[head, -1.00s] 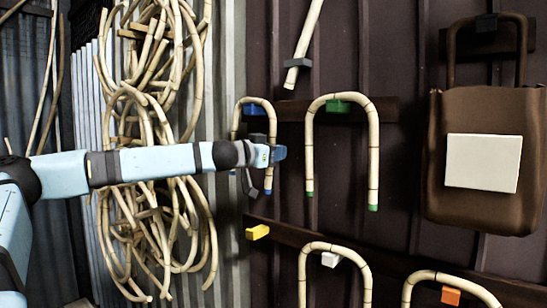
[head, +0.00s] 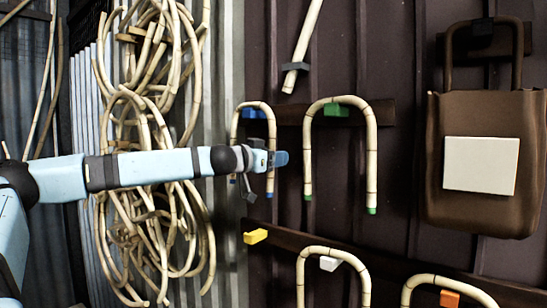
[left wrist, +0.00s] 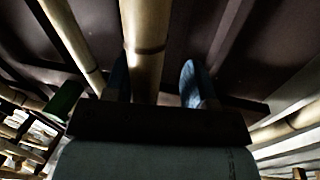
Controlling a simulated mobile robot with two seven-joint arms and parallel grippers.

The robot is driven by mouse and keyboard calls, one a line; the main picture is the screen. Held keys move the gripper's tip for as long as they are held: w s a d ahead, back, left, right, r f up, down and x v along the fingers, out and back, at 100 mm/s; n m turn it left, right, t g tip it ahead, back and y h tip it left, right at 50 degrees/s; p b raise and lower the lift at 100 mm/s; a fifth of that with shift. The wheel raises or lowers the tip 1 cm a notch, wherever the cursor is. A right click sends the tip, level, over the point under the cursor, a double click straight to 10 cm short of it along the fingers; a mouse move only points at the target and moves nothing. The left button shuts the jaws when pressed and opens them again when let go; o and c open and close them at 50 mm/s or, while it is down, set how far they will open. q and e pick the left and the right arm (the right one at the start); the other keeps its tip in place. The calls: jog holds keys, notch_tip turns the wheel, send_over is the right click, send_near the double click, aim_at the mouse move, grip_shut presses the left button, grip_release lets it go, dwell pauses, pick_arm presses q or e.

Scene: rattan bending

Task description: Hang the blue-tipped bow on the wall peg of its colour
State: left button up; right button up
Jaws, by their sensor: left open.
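The blue-tipped bow (head: 254,103) hangs upside-down-U fashion on the wall, its arch over the blue peg (head: 254,114). Its two legs point down, with blue ends partly behind my gripper. My left gripper (head: 279,158) is open at the bow's right leg, below the peg. In the left wrist view, a rattan leg (left wrist: 145,35) passes between the two blue fingers (left wrist: 155,85), seemingly this bow's, with its tip out of sight. My right gripper is not in view.
A green-tipped bow (head: 372,160) hangs on the green peg (head: 336,110) just to the right. Below are a bare yellow peg (head: 256,236), a white peg (head: 329,263) and an orange peg (head: 449,298), the last two with bows. Rattan coils (head: 150,120) hang left; a brown bag (head: 480,215) hangs right.

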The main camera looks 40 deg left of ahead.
pick_arm(q)
jog(key=shift+r, duration=0.1)
jog(key=s+a+b, duration=0.1)
jog(key=s+b, duration=0.2)
jog(key=s, duration=1)
jog(key=shift+s+a, duration=0.2)
jog(key=shift+s, duration=0.2)
dwell(0.4)
jog(key=shift+s, duration=0.1)
jog(key=s+d+b, duration=0.1)
jog(key=s, duration=0.7)
jog(key=shift+s+b, duration=0.35)
jog(key=shift+s, duration=0.05)
